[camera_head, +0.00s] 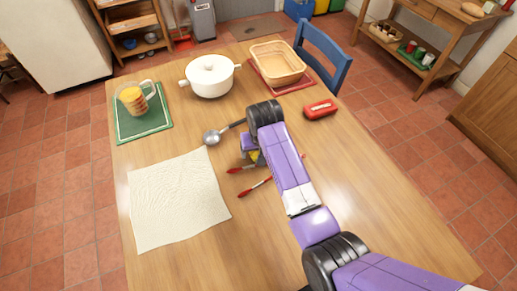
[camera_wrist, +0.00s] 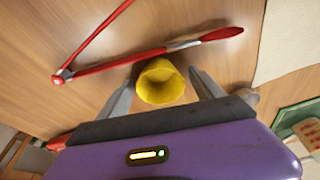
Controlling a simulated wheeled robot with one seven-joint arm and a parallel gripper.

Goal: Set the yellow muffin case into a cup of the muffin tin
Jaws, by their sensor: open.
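The yellow muffin case (camera_wrist: 160,82) shows in the wrist view as a small round cup, its opening towards the camera. It is between the fingers of my open gripper (camera_wrist: 163,88); I cannot tell whether either finger touches it. I cannot make out a muffin tin in either view.
Red-tipped tongs (camera_wrist: 120,66) lie close to the case. A ladle (camera_head: 212,136), cream cloth (camera_head: 176,198), white pot (camera_head: 210,78), basket (camera_head: 277,65), red box (camera_head: 320,109) and green mat (camera_head: 141,129) with a jug are around. The table's front is mostly clear.

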